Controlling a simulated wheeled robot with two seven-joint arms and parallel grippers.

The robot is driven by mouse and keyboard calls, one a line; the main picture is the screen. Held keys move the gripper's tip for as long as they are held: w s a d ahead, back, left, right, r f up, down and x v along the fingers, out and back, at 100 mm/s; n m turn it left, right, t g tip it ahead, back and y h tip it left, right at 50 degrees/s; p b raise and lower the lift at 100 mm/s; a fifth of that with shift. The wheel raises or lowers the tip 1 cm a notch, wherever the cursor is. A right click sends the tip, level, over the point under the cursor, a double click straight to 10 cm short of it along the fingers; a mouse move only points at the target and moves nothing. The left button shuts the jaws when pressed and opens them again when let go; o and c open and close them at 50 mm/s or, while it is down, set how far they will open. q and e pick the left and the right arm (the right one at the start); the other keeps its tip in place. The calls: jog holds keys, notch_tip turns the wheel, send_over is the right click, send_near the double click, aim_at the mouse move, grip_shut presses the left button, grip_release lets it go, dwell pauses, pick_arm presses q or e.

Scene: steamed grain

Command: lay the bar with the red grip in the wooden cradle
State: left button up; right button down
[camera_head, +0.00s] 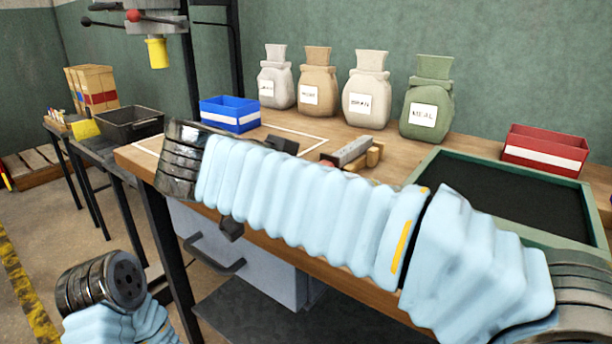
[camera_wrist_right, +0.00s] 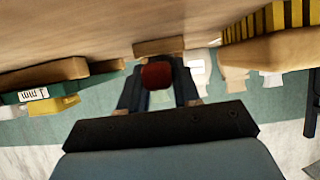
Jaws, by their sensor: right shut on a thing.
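In the right wrist view, which looks upside down, my right gripper (camera_wrist_right: 158,95) has its dark fingers closed on a red grip (camera_wrist_right: 157,75). The rest of the bar cannot be made out behind it. A short wooden piece (camera_wrist_right: 160,46) shows just beyond the grip; I cannot tell whether they touch. In the head view, wooden blocks (camera_head: 374,156) lie on the bench beside a grey block-like piece (camera_head: 352,150); they may be the cradle, partly behind my right arm. My left fingers are not in view.
A blue bin (camera_head: 230,115) and several labelled sacks (camera_head: 366,95) stand along the back of the bench (camera_head: 490,150). A green-rimmed dark tray (camera_head: 430,165) and a red bin (camera_head: 545,150) are at the right. A drawer unit (camera_head: 245,255) is below.

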dwell(0.3)
jog(key=shift+f+b, duration=0.2)
jog(key=shift+b, duration=0.15)
jog(key=c, duration=0.7)
grip_release()
